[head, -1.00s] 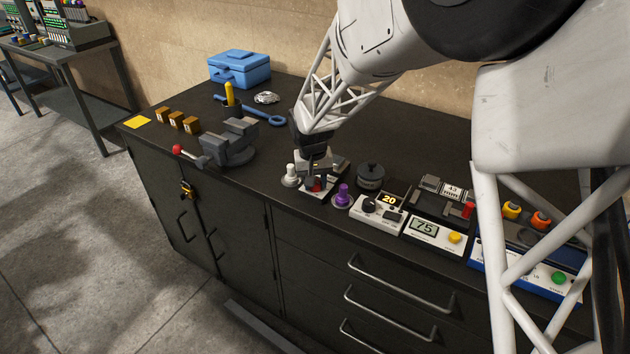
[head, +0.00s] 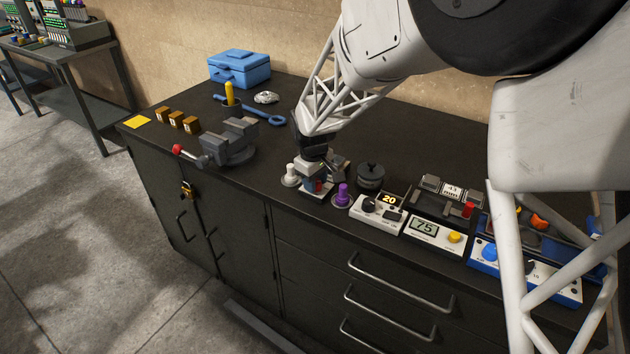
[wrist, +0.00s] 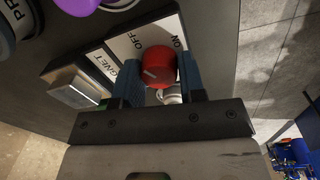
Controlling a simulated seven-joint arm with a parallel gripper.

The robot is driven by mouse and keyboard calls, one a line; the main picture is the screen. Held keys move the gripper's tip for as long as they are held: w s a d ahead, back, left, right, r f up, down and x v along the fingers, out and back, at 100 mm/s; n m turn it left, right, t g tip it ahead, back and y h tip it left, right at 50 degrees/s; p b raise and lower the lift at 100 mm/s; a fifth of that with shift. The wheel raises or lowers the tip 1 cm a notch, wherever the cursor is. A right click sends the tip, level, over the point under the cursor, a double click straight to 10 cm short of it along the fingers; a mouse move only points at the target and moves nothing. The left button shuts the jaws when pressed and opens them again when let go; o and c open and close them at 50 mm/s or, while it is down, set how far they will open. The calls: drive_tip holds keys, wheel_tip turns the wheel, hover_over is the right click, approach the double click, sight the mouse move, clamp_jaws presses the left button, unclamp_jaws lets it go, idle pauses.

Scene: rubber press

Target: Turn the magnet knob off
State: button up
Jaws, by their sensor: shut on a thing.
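The magnet knob (wrist: 158,67) is round and red with a short white mark on its face. It sits on a white panel (wrist: 122,44) lettered OFF to its left and ON to its right in the wrist view, with part of a magnet label. My gripper (wrist: 161,82) is shut on the knob, one blue finger on each side. In the head view my gripper (head: 318,184) is down at the front edge of the bench, hiding most of the magnet box; a little red of the knob shows between the fingers.
A purple knob (head: 343,194) stands close right of my gripper, a white knob (head: 291,174) close left. A dark round weight (head: 371,176) is behind right. A panel reading 20 (head: 377,211) lies further right. A vise (head: 231,144) stands left.

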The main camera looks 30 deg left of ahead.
idle(0.4)
drive_tip(key=o, duration=0.9)
drive_tip(key=shift+s+r, duration=0.15)
drive_tip(key=shift+r, duration=1.8)
drive_tip(key=shift+s+r, duration=0.1)
drive_tip(key=shift+r, duration=1.85)
